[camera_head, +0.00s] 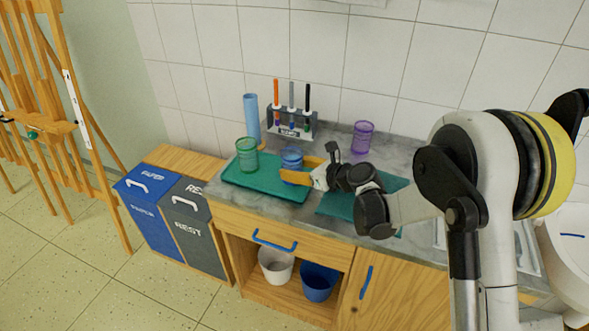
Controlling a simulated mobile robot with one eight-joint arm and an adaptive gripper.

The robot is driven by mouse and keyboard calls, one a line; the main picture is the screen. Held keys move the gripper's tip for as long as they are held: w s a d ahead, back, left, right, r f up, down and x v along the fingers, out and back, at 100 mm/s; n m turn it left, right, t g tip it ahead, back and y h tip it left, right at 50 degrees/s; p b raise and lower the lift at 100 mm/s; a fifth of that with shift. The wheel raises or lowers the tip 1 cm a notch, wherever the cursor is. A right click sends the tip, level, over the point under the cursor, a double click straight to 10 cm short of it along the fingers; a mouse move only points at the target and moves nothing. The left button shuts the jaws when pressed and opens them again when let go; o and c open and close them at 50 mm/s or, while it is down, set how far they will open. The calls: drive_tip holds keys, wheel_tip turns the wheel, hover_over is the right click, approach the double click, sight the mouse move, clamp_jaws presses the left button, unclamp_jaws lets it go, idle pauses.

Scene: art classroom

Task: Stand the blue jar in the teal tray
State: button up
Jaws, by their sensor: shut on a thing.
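The blue jar (291,155) is upright, with its lower part partly hidden by a yellow finger. My gripper (296,169) is shut on it, one finger in front and one behind. The jar is over the right part of the left teal tray (262,184); I cannot tell whether its base touches the tray. A green jar (247,155) stands on the left part of the same tray. A second teal mat or tray (338,205) lies to the right, partly hidden under my arm.
Behind the trays stand a tall light-blue cylinder (251,118), a grey rack (291,127) with several markers, and a purple jar (362,137). The tiled wall is close behind. The sink lies at the right. Bins stand left of the counter.

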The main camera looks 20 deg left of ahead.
drive_tip(key=shift+f, duration=0.2)
drive_tip(key=o, duration=1.1)
drive_tip(key=shift+r, duration=0.1)
drive_tip(key=shift+r, duration=0.25)
drive_tip(key=p+v, duration=0.3)
drive_tip(key=v, duration=0.9)
drive_tip(key=shift+p, duration=0.35)
